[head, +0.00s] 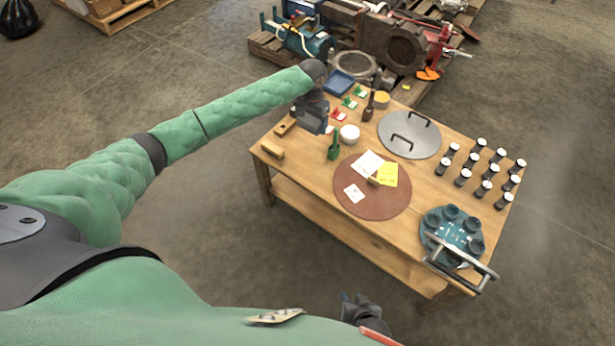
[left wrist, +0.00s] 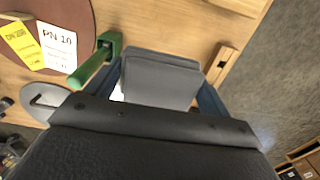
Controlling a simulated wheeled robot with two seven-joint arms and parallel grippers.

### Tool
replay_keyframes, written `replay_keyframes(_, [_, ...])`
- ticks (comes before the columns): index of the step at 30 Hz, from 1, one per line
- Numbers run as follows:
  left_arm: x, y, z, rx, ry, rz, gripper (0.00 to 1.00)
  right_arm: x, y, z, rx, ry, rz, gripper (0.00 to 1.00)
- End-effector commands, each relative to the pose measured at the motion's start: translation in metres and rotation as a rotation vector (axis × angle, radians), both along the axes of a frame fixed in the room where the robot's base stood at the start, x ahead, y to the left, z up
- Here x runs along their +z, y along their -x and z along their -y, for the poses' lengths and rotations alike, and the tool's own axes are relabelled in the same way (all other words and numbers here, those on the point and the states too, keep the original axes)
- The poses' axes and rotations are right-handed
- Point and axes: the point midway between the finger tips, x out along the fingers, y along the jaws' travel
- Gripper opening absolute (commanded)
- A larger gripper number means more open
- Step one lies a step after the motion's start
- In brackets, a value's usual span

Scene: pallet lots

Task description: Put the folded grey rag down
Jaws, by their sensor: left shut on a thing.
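The folded grey rag (left wrist: 160,80) is between the blue fingers of my left gripper (left wrist: 165,85) in the left wrist view. In the head view my left gripper (head: 314,112) hangs over the far left part of the wooden table, with the rag (head: 314,124) below it. The gripper is shut on the rag. Whether the rag touches the table top is hard to tell. My right gripper (head: 363,309) shows only in part at the bottom of the head view, off the table's near side; its fingers are not clear.
Near the rag are a wooden block (head: 272,149), a green-handled tool (head: 334,148) and a white tub (head: 349,134). A brown round mat (head: 350,203) bears cards. A round metal lid (head: 409,134), several dark jars and a teal flanged part (head: 453,232) fill the right side.

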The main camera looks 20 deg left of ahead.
Motion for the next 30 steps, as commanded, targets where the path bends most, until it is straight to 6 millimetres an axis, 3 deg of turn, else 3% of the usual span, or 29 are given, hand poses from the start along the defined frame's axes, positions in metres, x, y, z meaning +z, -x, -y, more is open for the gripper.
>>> replay_keyframes(5, [-0.008, 0.004, 0.001, -0.012, -0.001, 0.000, 0.56, -0.008, 0.002, -0.001, -0.003, -0.006, 0.014, 0.36])
replay_keyframes(21, [-0.063, 0.097, 0.017, -0.011, 0.000, 0.000, 0.56, -0.002, 0.002, -0.002, -0.002, -0.005, 0.011, 0.36])
replay_keyframes(30, [-0.076, 0.110, 0.019, -0.009, -0.001, 0.001, 0.56, -0.001, 0.002, -0.002, -0.001, -0.005, 0.007, 0.36])
